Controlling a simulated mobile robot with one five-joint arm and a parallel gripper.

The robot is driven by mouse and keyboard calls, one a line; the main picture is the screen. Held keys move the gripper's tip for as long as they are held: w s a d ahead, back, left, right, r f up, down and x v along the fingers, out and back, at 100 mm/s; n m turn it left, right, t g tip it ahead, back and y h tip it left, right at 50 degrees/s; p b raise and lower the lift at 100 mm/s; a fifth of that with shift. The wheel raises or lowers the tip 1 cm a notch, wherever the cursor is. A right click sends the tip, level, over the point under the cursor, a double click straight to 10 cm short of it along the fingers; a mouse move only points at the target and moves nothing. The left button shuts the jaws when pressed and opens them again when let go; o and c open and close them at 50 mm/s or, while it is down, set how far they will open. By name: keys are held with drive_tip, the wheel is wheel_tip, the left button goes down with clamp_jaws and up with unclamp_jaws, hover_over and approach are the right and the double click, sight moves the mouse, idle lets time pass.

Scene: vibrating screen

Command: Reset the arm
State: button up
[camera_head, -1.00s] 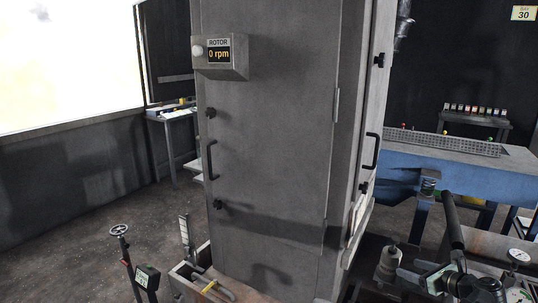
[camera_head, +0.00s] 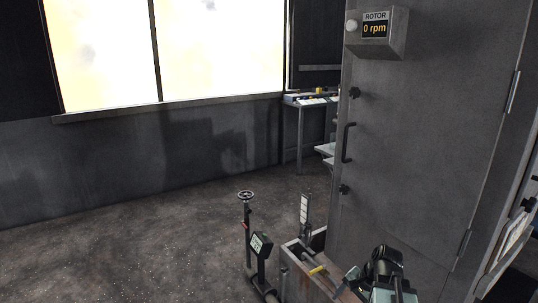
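A dark jointed part that looks like my arm (camera_head: 386,268) shows at the bottom edge, right of centre. It is bent and compact, in front of the foot of the tall grey cabinet (camera_head: 420,140). I cannot make out the fingers of my gripper or anything held in them.
The cabinet's rotor display (camera_head: 376,29) reads 0 rpm. A rusty-edged trough (camera_head: 318,284) lies at its foot, near a post with a handwheel (camera_head: 246,196) and a small green display (camera_head: 261,245). A side table (camera_head: 312,101) stands behind. The floor (camera_head: 130,245) at left is open.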

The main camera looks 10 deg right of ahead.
drive_tip(key=a+f+n+g+h+b, duration=0.1)
drive_tip(key=a+f+n, duration=0.1)
drive_tip(key=a+n, duration=0.6)
drive_tip(key=a+f+n+g+h+b, duration=0.1)
drive_tip(key=a+f+n+g+h, duration=0.15)
drive_tip(key=a, duration=0.85)
wheel_tip(320, 180, up, 22)
drive_tip(key=n+p, duration=0.1)
drive_tip(key=p, duration=2)
drive_tip(key=shift+a+f+t, duration=0.15)
drive_tip(key=shift+t, duration=0.3)
drive_tip(key=shift+y, duration=0.25)
drive_tip(key=shift+c, duration=0.2)
